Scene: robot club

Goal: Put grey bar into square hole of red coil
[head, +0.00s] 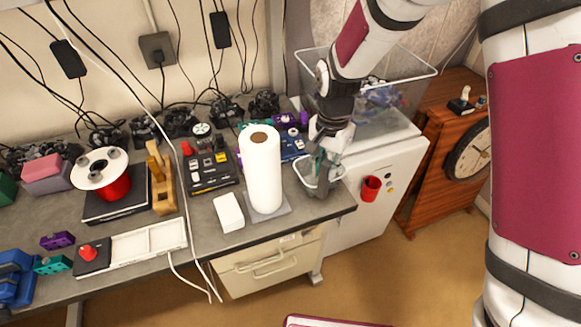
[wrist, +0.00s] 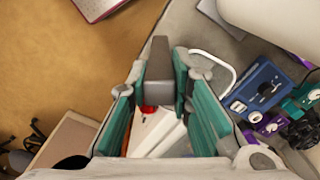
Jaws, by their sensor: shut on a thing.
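My gripper (head: 322,168) is over the right end of the workbench, pointing down, near the small white-rimmed tray (head: 308,181). In the wrist view my gripper (wrist: 163,72) has its green finger pads on both sides of a grey bar (wrist: 158,62) and is shut on it. The bar sticks out past the fingertips. In the head view the bar is hard to make out among the fingers. The red coil (head: 117,187) appears to be the spool with a white top flange at the left of the bench, far from my gripper. Its square hole cannot be made out clearly.
A tall white paper roll (head: 262,175) stands left of my gripper. A black control panel (head: 209,170), a wooden stand (head: 160,180) and a white box (head: 229,212) lie towards the coil. White cables cross the bench.

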